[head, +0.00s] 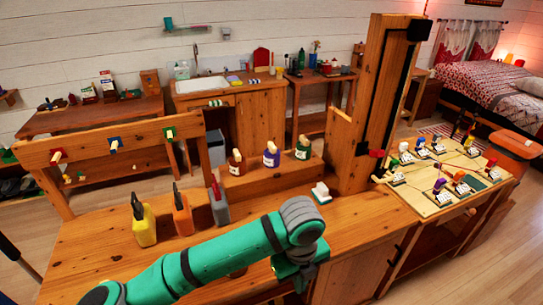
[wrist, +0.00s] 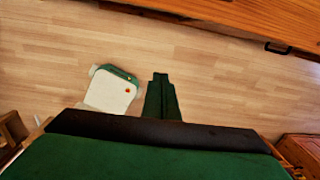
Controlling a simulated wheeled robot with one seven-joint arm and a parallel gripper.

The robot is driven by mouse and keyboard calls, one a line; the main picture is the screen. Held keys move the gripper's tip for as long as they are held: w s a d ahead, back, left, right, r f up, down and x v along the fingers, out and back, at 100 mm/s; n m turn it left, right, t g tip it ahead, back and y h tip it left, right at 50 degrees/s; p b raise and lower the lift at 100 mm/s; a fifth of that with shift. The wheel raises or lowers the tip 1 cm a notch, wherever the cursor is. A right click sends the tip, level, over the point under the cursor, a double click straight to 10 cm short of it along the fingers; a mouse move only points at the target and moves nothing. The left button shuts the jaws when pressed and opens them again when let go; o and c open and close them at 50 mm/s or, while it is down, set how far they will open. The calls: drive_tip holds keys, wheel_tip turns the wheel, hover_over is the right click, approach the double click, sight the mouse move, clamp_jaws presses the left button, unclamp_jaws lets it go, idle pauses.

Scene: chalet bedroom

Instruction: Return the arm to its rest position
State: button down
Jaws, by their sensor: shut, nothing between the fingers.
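My green arm reaches from the lower left of the head view across the front of the wooden workbench (head: 345,222). Its grey wrist joint bends down to my gripper (head: 299,278), which points downward near the bench's front edge. The fingertips are hard to make out there. In the wrist view my gripper (wrist: 161,97) shows as a narrow dark green shape beyond the black bar, over the wooden floor. It is shut with nothing held.
Several labelled bottles stand on a raised ledge behind. A white-and-green block (head: 321,193) sits on the bench. A tall wooden post (head: 365,120) rises at its back right.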

drive_tip(key=w+d+r+n+t+h, duration=0.1)
drive_tip(key=d+r+n+t+h, duration=0.15)
drive_tip(key=d+h, duration=0.95)
drive_tip(key=w+d+r+n+t+h, duration=0.25)
drive_tip(key=d+r+n+t, duration=0.25)
drive_tip(key=d+r+n, duration=0.6)
drive_tip(key=s+a+f+n+t+y, duration=0.4)
drive_tip(key=a+f+n+y, duration=0.2)
drive_tip(key=a+f+n, duration=0.25)
drive_tip(key=s+a+f+n+t+y, duration=0.5)
drive_tip(key=a+f+n, duration=0.2)
drive_tip(key=f+n, duration=0.2)
drive_tip(key=s+a+f+y, duration=0.2)
drive_tip(key=s+a, duration=0.5)
drive_tip(key=s, duration=0.4)
drive_tip(key=s+a+f+g+y, duration=0.1)
drive_tip(key=s+a+f+y, duration=0.1)
drive_tip(key=s+a, duration=0.5)
drive_tip(key=s, duration=0.4)
drive_tip(key=shift+a+f, duration=0.35)
drive_tip(key=shift+a, duration=0.05)
